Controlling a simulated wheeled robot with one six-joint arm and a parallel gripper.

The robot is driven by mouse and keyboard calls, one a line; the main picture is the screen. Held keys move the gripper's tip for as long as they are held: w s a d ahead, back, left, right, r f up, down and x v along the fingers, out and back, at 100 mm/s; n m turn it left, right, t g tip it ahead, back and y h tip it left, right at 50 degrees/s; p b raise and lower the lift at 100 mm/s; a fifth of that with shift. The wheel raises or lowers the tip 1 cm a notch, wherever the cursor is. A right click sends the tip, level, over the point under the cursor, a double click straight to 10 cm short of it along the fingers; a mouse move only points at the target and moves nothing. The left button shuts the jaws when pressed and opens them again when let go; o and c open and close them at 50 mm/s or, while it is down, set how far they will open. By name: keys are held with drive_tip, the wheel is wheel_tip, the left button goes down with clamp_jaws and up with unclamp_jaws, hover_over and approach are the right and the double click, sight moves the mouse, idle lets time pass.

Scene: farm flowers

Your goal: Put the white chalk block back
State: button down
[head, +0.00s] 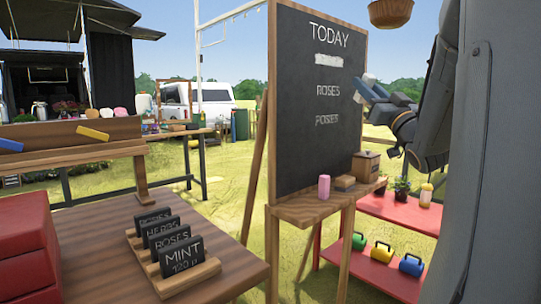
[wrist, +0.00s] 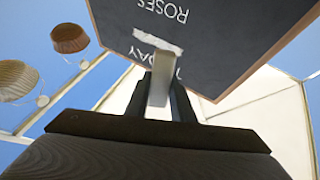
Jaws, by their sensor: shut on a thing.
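My gripper (head: 376,92) is raised beside the right edge of the chalkboard (head: 318,140), near the height of its upper lines. It is shut on the white chalk block (head: 369,79), which sticks out of the jaws. In the wrist view the white chalk block (wrist: 158,88) stands between the dark fingers (wrist: 168,103), pointing at the board. Its far end overlaps a white chalk patch (wrist: 157,42) in that view; I cannot tell whether it touches. The patch (head: 328,62) lies under "TODAY". The board's wooden ledge (head: 305,211) is below.
The ledge bears a pink block (head: 324,187), a brown block (head: 345,183) and a wooden box (head: 366,166). Name signs (head: 170,250) stand on the near table. A red shelf (head: 375,270) with coloured cans is at right. A basket (head: 390,12) hangs above.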

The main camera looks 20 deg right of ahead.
drive_tip(key=w+a+f+n+g+y+p, duration=0.1)
drive_tip(key=w+a+f+g+y+p, duration=0.2)
drive_tip(key=f, duration=0.4)
drive_tip(key=w+a+f+n+g+y+p, duration=0.2)
drive_tip(key=a+f+p, duration=0.2)
drive_tip(key=a+f, duration=0.15)
drive_tip(key=w+a+f+n+g+y+p, duration=0.1)
drive_tip(key=w+a+f+g+y+p, duration=0.2)
drive_tip(key=f, duration=0.5)
drive_tip(key=shift+n+t+h, duration=0.3)
drive_tip(key=shift+a+f, duration=0.2)
drive_tip(key=shift+f, duration=1.5)
drive_tip(key=shift+a+f, duration=0.15)
drive_tip(key=shift+f, duration=1.6)
drive_tip(key=shift+a+f, duration=0.2)
drive_tip(key=shift+f, duration=1.5)
drive_tip(key=shift+f, duration=0.1)
drive_tip(key=c, duration=1.5)
unclamp_jaws()
drive_tip(key=shift+c, duration=0.2)
drive_tip(key=v, duration=1.2)
